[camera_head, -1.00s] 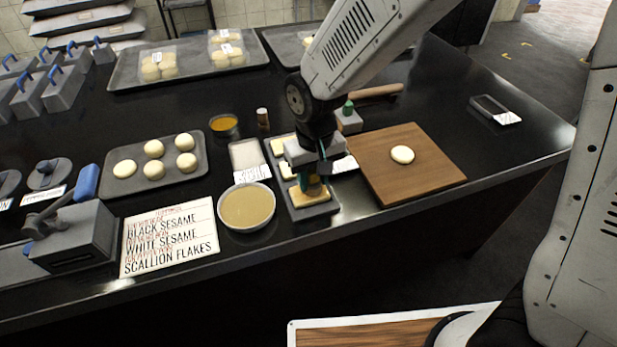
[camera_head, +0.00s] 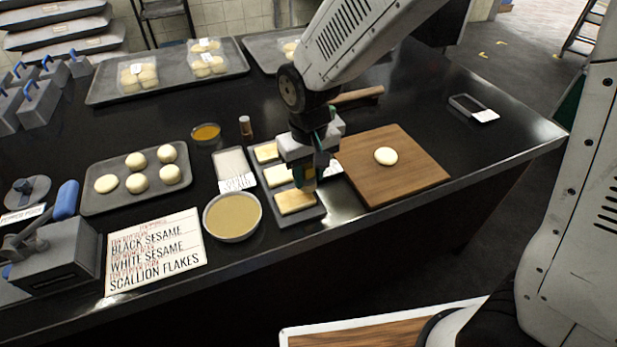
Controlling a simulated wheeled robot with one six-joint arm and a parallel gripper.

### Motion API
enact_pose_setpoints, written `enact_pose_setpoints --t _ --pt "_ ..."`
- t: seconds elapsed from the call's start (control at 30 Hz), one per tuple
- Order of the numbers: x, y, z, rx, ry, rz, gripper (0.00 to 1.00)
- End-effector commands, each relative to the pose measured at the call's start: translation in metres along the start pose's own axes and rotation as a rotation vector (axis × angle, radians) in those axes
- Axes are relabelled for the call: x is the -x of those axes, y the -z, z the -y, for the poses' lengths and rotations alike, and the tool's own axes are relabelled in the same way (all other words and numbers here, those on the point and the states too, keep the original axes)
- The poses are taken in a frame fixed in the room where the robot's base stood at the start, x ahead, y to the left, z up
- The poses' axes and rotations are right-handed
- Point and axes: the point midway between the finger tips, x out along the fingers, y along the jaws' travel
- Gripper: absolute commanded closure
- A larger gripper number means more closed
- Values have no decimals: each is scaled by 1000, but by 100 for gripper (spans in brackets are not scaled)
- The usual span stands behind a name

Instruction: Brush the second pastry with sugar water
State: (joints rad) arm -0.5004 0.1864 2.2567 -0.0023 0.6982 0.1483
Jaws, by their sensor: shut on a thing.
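My gripper (camera_head: 305,168) is shut on a brush (camera_head: 308,186), seen mostly from behind and partly hidden by the jaws. It is over the right side of a narrow grey tray (camera_head: 312,213) holding flat, pale yellow rectangular pastries in a row. The near pastry (camera_head: 295,201) is below the brush, the middle pastry (camera_head: 277,176) is just left of my gripper, and the far pastry (camera_head: 266,153) lies behind. I cannot tell whether the brush touches a pastry. A round bowl of tan liquid (camera_head: 232,216) stands left of the tray.
A wooden board (camera_head: 420,180) with a round dough piece (camera_head: 386,156) is at right. A tray of dough balls (camera_head: 93,203), a white shallow tray (camera_head: 232,163), an orange bowl (camera_head: 206,133) and a toppings sign (camera_head: 155,250) are left. The counter's front edge is close.

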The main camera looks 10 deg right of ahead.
Motion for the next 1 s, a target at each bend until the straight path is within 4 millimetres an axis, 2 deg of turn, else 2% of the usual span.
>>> enact_pose_setpoints --t 0.43,1.0 --pt "35 1 0 0 0 -2 85" --pt "38 0 0 0 0 0 85"
